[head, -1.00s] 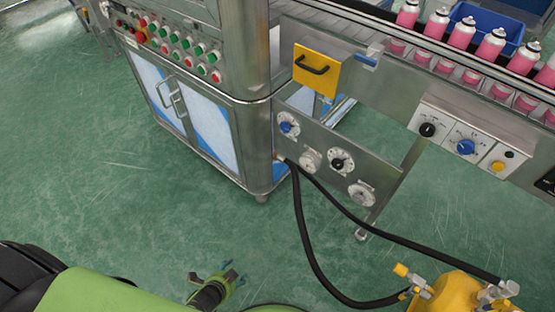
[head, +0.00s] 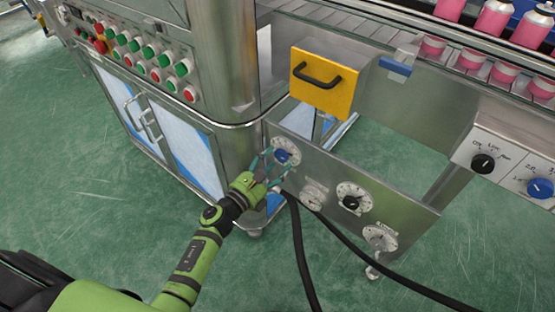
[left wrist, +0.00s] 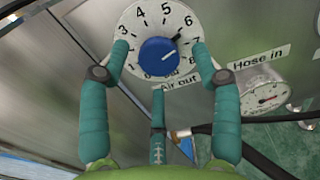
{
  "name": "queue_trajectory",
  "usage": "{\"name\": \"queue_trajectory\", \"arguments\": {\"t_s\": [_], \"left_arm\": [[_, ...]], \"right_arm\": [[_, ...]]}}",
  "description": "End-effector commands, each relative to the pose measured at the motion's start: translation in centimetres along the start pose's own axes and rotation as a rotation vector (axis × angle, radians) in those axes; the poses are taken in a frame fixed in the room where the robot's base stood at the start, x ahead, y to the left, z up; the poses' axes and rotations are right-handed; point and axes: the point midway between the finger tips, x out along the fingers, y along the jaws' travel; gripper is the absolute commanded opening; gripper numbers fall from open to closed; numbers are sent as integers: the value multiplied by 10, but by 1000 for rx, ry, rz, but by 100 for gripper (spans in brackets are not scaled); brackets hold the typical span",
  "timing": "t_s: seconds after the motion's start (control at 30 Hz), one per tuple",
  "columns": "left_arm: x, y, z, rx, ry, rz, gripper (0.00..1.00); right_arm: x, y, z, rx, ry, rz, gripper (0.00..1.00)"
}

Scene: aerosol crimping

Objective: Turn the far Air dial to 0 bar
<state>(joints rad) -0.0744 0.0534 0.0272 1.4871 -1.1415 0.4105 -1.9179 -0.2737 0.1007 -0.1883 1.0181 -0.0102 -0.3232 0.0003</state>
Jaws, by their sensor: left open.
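The Air dial is a white round dial with a blue knob (head: 282,156), at the left end of the metal panel in the head view. In the left wrist view the blue knob (left wrist: 158,55) is close and centred, above a label reading "Air out". Its dark pointer aims up and right, between 6 and 7 and nearer 6; the 0 is at the bottom. My left gripper (head: 272,166) is open in front of the dial. Its teal fingers stand on either side of the knob, apart from it, with a third finger below. My right gripper is out of view.
On the same panel are a black-knobbed dial (head: 351,203) and gauges, one (head: 380,238) at the lower right. Black hoses (head: 301,255) run below. A yellow box with a handle (head: 323,80) juts out above. The steel cabinet (head: 185,150) stands close on the left.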

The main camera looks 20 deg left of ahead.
Motion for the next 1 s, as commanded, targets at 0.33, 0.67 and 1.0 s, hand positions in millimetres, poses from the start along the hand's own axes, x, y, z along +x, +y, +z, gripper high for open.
{"name": "queue_trajectory", "arguments": {"t_s": [0.33,0.67,1.0], "left_arm": [[19,0,-1,-2,2,0,64],[18,0,-1,-3,2,0,7],[18,-1,-2,-37,4,-1,7]], "right_arm": [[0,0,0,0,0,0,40],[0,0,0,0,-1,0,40],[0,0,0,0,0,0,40]]}}
